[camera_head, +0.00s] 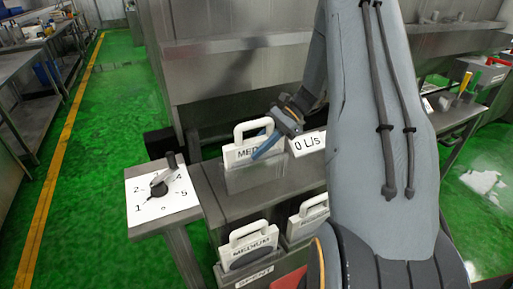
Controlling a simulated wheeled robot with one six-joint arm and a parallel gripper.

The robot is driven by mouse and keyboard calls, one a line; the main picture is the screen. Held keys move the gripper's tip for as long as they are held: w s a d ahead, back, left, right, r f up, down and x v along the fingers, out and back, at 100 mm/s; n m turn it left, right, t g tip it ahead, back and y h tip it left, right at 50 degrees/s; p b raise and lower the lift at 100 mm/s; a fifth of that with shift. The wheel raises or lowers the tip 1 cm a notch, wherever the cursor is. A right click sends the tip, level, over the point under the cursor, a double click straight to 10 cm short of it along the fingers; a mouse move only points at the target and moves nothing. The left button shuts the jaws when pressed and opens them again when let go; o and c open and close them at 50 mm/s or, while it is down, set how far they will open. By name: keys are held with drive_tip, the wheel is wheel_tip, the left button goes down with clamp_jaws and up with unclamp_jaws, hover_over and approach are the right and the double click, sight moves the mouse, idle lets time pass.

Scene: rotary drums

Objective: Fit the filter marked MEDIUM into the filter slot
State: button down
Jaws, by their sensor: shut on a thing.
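A white filter (238,156) with a loop handle and lettering that begins "MED" stands upright at the metal slot (257,181) on the bench. Its lower part is hidden by the slot's front plate, so I cannot tell how deep it sits. My gripper (267,143) is shut on this filter at the right side of its handle, with a blue finger across the lettering. A second filter marked MEDIUM (252,248) stands in a lower holder labelled SPENT (254,277).
A third white filter (308,217) stands in a lower holder, partly hidden by my arm. A numbered dial (160,188) is at left. A "0 L/s" sign (307,143) is close right of my gripper. A steel housing (235,70) rises behind. Green floor (85,190) is free at left.

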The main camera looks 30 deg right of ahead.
drive_tip(key=shift+f, duration=0.3)
drive_tip(key=c, duration=1.4)
unclamp_jaws()
drive_tip(key=shift+b+v, duration=1.45)
drive_tip(key=shift+v, duration=2.45)
